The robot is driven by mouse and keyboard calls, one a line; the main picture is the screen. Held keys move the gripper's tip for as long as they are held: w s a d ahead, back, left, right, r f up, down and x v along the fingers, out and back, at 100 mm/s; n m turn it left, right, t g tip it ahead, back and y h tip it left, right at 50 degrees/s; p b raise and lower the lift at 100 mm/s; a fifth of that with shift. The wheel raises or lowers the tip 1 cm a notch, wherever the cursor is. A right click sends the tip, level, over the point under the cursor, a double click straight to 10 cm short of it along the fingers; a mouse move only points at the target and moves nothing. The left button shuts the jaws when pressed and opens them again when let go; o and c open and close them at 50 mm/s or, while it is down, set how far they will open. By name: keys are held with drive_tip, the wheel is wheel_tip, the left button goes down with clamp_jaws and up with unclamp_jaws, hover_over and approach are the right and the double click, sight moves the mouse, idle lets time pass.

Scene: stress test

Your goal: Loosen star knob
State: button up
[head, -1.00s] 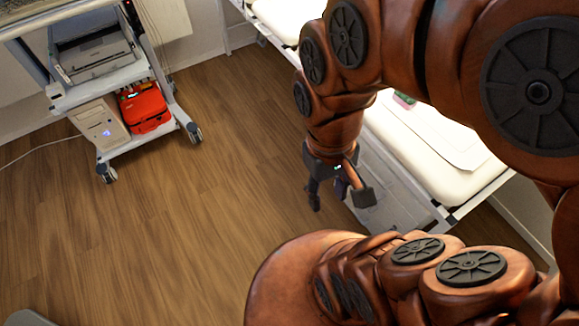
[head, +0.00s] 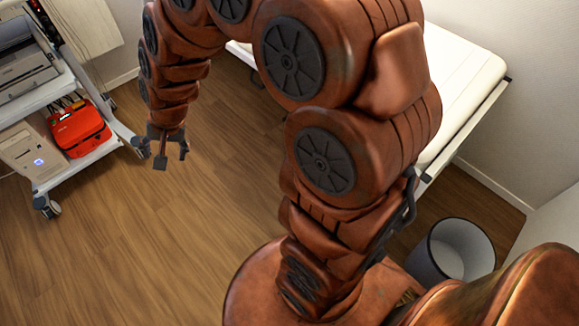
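My gripper (head: 163,153) hangs at the end of my copper-coloured arm, fingers pointing down, over the open wooden floor and just right of the equipment cart. Its dark fingers are spread apart with nothing visible between them. I cannot make out a star knob anywhere in the head view. Much of the middle of the view is hidden behind my arm.
A white padded couch (head: 462,75) stands behind my arm. A grey bin (head: 450,252) is at lower right. Floor at lower left is clear.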

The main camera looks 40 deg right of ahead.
drive_tip(key=w+d+f+m+t+h+b, duration=0.1)
drive_tip(key=w+d+f+m+t+b, duration=0.25)
drive_tip(key=w+f, duration=0.55)
drive_tip(key=w+d+f+m+h+b, duration=0.15)
drive_tip(key=w+f+m+b, duration=0.25)
drive_tip(key=w+f+b, duration=0.5)
drive_tip(key=w+d+f+m+t+h+b, duration=0.1)
drive_tip(key=w+d+f+m+h+b, duration=0.15)
drive_tip(key=d+f, duration=0.5)
drive_tip(key=w+d+f+m+t+h+b, duration=0.1)
drive_tip(key=w+d+f+m+b, duration=0.2)
drive_tip(key=f, duration=0.8)
drive_tip(key=s+d+f+m+g+h+b, duration=0.1)
drive_tip(key=s+d+f+m+h+b, duration=0.2)
drive_tip(key=d+f, duration=0.45)
drive_tip(key=s+d+f+m+h+b, duration=0.1)
drive_tip(key=d+f+m+h+b, duration=0.3)
drive_tip(key=d+f, duration=0.4)
drive_tip(key=s+d+f+m+g+h+b, duration=0.2)
drive_tip(key=s+d+f+m+h+b, duration=0.4)
drive_tip(key=s+d+f+b, duration=0.55)
drive_tip(key=shift+n+h, duration=0.3)
drive_tip(key=shift+n, duration=0.4)
drive_tip(key=shift+b+x, duration=0.3)
drive_tip(key=shift+x, duration=3.75)
drive_tip(key=shift+s, duration=0.1)
